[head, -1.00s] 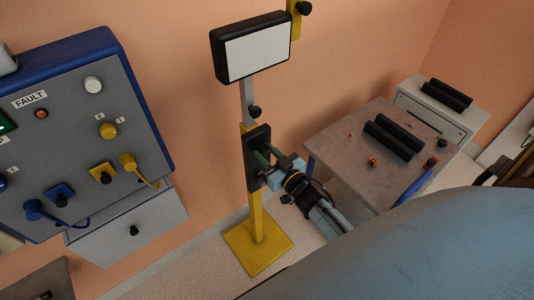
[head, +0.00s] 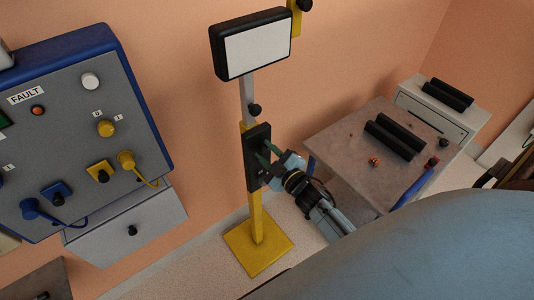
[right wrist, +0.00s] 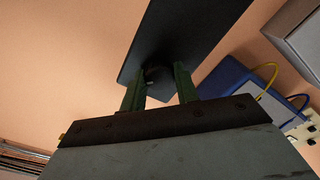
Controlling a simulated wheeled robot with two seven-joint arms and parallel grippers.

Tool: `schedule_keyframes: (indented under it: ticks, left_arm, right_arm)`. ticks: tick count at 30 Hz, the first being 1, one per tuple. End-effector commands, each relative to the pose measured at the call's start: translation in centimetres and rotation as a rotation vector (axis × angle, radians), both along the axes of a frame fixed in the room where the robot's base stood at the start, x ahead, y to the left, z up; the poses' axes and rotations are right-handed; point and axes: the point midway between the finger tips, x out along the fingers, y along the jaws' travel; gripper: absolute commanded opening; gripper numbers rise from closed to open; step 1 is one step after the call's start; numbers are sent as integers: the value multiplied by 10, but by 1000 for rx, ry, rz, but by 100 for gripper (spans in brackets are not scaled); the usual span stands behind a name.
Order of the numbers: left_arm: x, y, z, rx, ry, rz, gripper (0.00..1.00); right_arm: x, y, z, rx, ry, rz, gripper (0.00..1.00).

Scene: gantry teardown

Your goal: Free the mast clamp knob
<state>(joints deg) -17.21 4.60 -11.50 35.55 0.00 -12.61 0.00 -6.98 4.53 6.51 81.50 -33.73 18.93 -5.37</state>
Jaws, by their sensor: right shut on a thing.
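A yellow mast (head: 256,215) with a grey inner post stands on a yellow base. A black knob (head: 254,110) sticks out where the grey post meets the yellow part. Below it, a black plate (head: 257,140) is fixed upright on the mast. My right gripper (head: 266,160) is at this plate, coming in from the lower right. In the right wrist view, its green fingers (right wrist: 160,74) are shut on a dark round knob (right wrist: 155,76) at the black plate. The fingers partly hide that knob in the head view. My left gripper is not in view.
A grey table (head: 340,138) with black bars (head: 393,138) and a blue-handled tool (head: 414,187) stands to the right. A blue-edged panel (head: 75,130) marked FAULT is at the left. A white-faced screen (head: 257,50) tops the mast. The orange wall is close behind.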

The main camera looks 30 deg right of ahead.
Motion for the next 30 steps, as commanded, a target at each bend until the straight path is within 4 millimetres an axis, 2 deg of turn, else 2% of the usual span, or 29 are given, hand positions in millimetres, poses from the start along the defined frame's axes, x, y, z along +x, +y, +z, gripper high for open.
schedule_keyframes:
  ticks: [18,30]
  left_arm:
    - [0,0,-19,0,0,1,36]
    - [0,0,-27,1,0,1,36]
  right_arm:
    - [0,0,-1,-564,-45,-1,8]
    - [0,0,-1,-786,-62,0,8]
